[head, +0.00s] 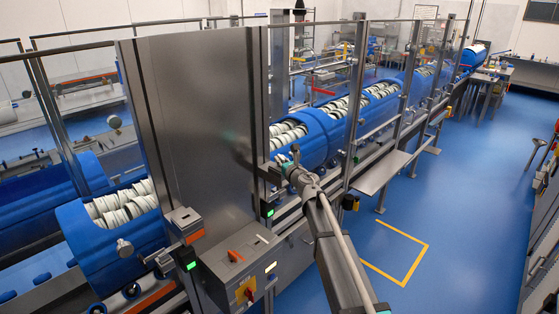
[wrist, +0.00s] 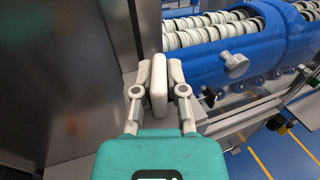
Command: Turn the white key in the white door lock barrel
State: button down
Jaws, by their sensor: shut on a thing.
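The white key (wrist: 159,86) shows in the wrist view as an upright, flat, rounded bow. My gripper (wrist: 159,75) has one finger on each side of it and is shut on it. In the head view my gripper (head: 284,162) is at the steel post beside the guard door, and the key is too small there to tell apart. The white lock barrel is hidden behind the key and the fingers, so how far the key sits in it or is turned cannot be told.
A steel panel (head: 192,130) stands left of my gripper. Blue tub carriers (head: 318,138) with white rings lie behind the glass guard. A control box (head: 240,262) with an orange switch is at the lower left. The blue floor (head: 440,215) to the right is clear.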

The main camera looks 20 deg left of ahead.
jog(key=shift+n+g+y, duration=0.4)
jog(key=shift+g, duration=0.1)
jog(key=shift+w+n+g+y, duration=0.1)
jog(key=shift+n+g+y, duration=1.4)
jog(key=shift+g, duration=0.8)
jog(key=shift+n+g, duration=0.7)
jog(key=shift+g, duration=0.1)
jog(key=shift+s+m+t, duration=0.2)
jog(key=shift+m+t, duration=0.1)
jog(key=shift+t, duration=0.2)
jog(key=shift+w+m+t+h, duration=0.1)
jog(key=shift+m+t+h, duration=0.3)
jog(key=shift+t, duration=0.2)
jog(key=c, duration=0.6)
grip_release()
